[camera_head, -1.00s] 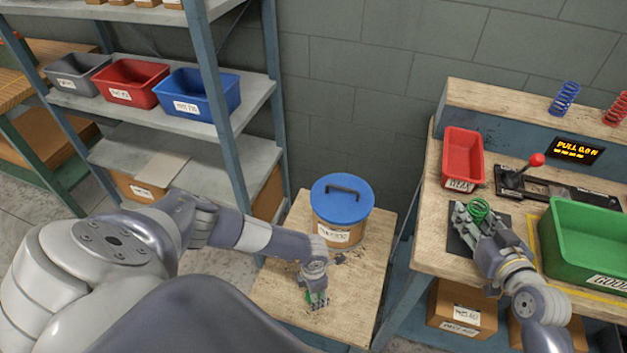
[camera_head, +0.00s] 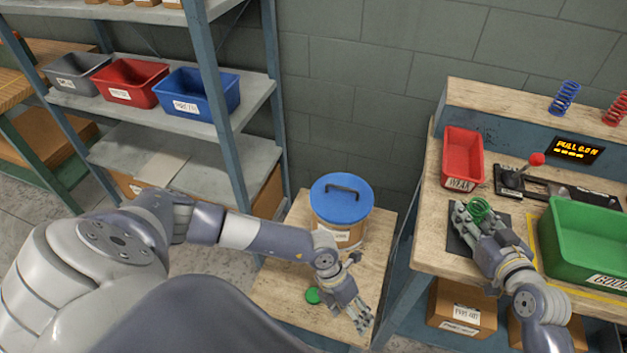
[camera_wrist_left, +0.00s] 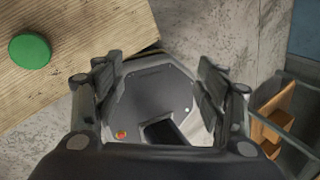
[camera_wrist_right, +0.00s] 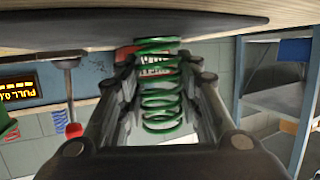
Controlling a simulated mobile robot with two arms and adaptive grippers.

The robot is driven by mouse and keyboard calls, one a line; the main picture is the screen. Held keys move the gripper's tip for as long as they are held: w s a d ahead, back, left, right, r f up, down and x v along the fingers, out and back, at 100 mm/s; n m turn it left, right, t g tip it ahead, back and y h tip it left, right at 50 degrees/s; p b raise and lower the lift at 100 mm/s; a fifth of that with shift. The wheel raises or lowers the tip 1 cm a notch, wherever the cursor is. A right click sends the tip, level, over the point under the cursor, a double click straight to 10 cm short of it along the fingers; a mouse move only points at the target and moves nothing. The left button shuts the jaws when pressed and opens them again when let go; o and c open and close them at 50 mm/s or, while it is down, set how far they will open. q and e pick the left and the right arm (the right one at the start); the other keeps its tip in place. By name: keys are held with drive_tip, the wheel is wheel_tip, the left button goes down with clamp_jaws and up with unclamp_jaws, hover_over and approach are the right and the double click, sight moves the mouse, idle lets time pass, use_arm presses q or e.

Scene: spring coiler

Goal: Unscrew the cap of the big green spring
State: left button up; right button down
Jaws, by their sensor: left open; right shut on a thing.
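The big green spring (camera_head: 480,207) is on the dark mat on the right workbench. My right gripper (camera_head: 470,217) is shut on it, and in the right wrist view the spring's coils (camera_wrist_right: 162,100) show between the fingers. A round green cap (camera_head: 313,296) lies flat on the small wooden table, left of my left gripper (camera_head: 362,318). The cap also shows at the left of the left wrist view (camera_wrist_left: 30,51). My left gripper is open and empty, apart from the cap, near the table's front right edge.
A bin with a blue lid (camera_head: 342,200) stands at the back of the small table (camera_head: 285,270). On the workbench, a red bin (camera_head: 461,160), a lever with a red knob (camera_head: 536,159) and a green bin (camera_head: 590,238) surround the spring. A gap separates table and workbench.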

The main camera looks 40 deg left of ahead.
use_arm(q)
drive_tip(key=w+d+r+n+t+h, duration=0.25)
drive_tip(key=d+r+n+h, duration=0.2)
drive_tip(key=d+n, duration=0.45)
drive_tip(key=w+d+r+n+t+h, duration=0.1)
drive_tip(key=d+r+n+t+h, duration=0.25)
drive_tip(key=d+r+n, duration=0.45)
drive_tip(key=n+g+y, duration=0.2)
drive_tip(key=n+y, duration=1.3)
drive_tip(key=n, duration=1.1)
hover_over(313, 295)
drive_tip(key=s+d, duration=0.3)
drive_tip(key=s, duration=0.1)
wheel_tip(313, 295, down, 14)
drive_tip(key=shift+a+x, duration=0.2)
drive_tip(key=shift+x, duration=2.65)
drive_tip(key=shift+a+x, duration=0.2)
drive_tip(key=shift+x, duration=2.65)
